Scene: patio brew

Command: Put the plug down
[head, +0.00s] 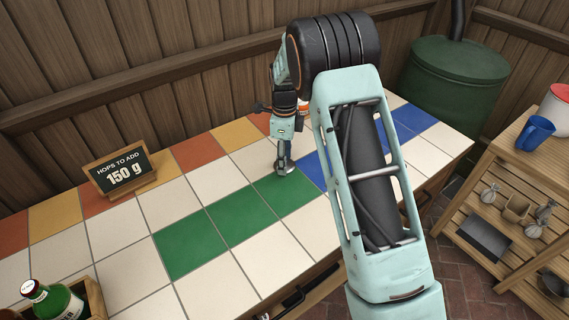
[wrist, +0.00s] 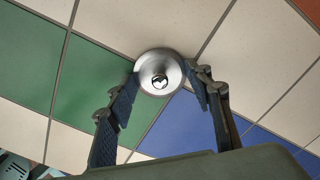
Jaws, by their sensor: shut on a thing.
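The plug (wrist: 146,62) is a round silver metal piece with a small shiny loop at its centre. In the wrist view it sits between the two dark finger pads of my gripper (wrist: 162,75), which is shut on it. In the head view the plug (head: 286,171) shows as a small silver shape under my gripper (head: 284,157), over the tiled counter (head: 155,205) near where green, blue and cream tiles meet. It is at or very close to the tiles; I cannot tell whether it touches them.
A chalkboard sign (head: 121,172) reading "HOPS TO ADD 150 g" stands at the back left. A wooden crate with a green bottle (head: 52,300) is at the front left. A wooden shelf holds a blue mug (head: 535,133) at right. The green tiles (head: 190,245) are clear.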

